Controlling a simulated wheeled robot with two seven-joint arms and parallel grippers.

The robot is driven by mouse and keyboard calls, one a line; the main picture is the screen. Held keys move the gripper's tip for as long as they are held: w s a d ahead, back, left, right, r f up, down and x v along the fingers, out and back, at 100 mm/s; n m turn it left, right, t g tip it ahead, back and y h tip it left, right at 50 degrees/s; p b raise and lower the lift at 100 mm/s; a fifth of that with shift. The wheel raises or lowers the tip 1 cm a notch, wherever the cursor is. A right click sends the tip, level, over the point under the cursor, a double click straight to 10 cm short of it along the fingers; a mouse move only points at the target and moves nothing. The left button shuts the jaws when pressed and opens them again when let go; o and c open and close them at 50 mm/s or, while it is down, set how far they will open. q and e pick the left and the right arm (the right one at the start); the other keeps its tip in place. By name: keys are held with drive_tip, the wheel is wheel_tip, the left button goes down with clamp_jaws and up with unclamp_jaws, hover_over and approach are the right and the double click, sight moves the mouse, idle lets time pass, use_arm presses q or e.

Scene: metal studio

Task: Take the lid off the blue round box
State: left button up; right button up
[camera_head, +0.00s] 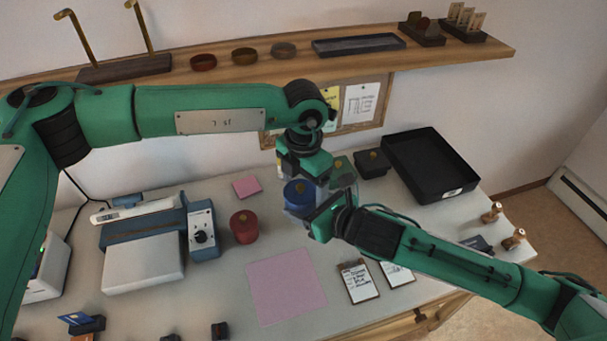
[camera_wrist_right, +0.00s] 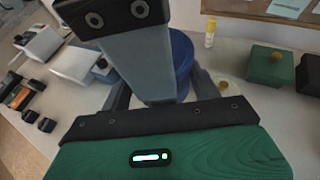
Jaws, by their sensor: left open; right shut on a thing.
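The blue round box (camera_head: 296,197) is at the middle of the head view, upright, with its lid and brass knob on top. My right gripper (camera_head: 308,212) is shut on the box from the right. In the right wrist view the blue box (camera_wrist_right: 182,62) shows partly between the fingers, mostly hidden by my gripper. My left gripper (camera_head: 298,176) is open, pointing down just behind and above the lid; whether it touches the knob I cannot tell. Whether the box rests on the table or is lifted is hard to tell.
A red round box (camera_head: 244,227) stands left of the blue one. A green box (camera_wrist_right: 270,66), a dark box (camera_head: 371,164) and a black tray (camera_head: 413,190) are behind to the right. A pink mat (camera_head: 287,288) lies bare in front. A blue-grey machine (camera_head: 145,254) stands left.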

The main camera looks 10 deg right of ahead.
use_arm(q)
drive_tip(key=c, duration=0.9)
drive_tip(key=shift+o, duration=0.2)
drive_tip(key=shift+r, duration=0.1)
drive_tip(key=shift+r, duration=1)
